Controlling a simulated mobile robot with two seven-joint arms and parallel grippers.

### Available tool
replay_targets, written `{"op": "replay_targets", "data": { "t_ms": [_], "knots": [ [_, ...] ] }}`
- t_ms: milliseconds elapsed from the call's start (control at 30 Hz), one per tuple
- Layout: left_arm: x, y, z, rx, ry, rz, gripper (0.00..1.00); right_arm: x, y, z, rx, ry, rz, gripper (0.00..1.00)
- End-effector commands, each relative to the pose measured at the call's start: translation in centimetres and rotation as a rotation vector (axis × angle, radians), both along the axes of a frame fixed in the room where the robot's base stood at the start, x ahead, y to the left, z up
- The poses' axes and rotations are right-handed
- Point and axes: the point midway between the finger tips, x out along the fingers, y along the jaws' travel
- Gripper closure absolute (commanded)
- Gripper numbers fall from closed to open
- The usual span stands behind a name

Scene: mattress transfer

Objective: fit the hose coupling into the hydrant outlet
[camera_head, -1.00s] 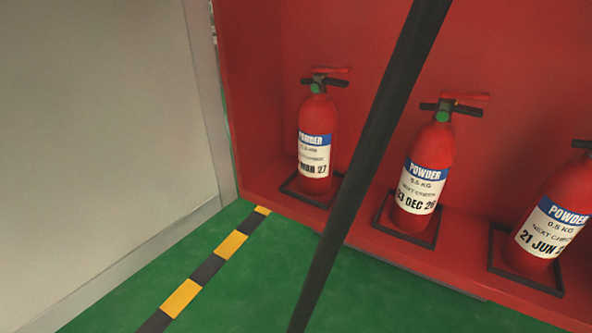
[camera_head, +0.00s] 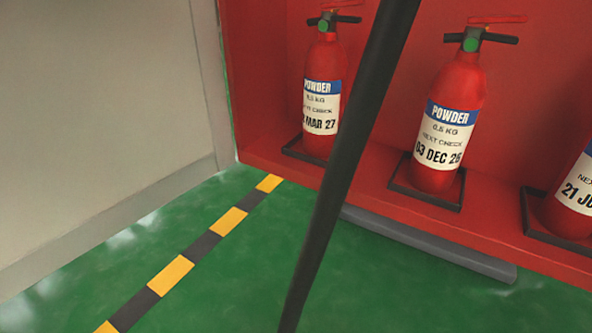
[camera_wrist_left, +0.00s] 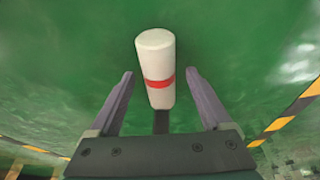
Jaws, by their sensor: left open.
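No hose coupling or hydrant outlet can be made out for certain in either view. In the left wrist view my left gripper (camera_wrist_left: 161,72) is open, its two fingers apart. A white cylinder with a red band (camera_wrist_left: 155,55) shows between and beyond the fingers, against the green floor. Neither gripper shows in the head view.
A red cabinet (camera_head: 270,85) holds red powder extinguishers (camera_head: 449,100) in black trays. A dark pole (camera_head: 345,165) crosses the head view. A grey bar (camera_head: 430,245) lies along the cabinet's foot. A pale wall (camera_head: 95,120) stands left; the green floor (camera_head: 235,270) has a yellow-black stripe (camera_head: 228,221).

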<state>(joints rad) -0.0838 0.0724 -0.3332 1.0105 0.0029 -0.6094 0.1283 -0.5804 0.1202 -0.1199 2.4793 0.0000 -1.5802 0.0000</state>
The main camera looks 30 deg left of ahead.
Motion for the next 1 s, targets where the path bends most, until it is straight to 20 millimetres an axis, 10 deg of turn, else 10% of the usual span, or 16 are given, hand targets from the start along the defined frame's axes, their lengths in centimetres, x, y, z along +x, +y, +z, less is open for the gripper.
{"op": "replay_targets", "data": {
  "t_ms": [167, 867, 1000],
  "knots": [
    [-0.01, -0.03, 0.17, -0.001, 0.000, 0.000, 0.19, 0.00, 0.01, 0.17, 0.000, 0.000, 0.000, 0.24],
    [-0.03, 0.00, 0.15, 0.000, 0.001, 0.001, 0.98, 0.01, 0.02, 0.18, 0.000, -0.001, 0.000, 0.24],
    [-0.03, 0.00, 0.14, 0.000, 0.001, 0.001, 1.00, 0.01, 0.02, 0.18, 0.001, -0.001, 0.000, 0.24]
  ]
}}
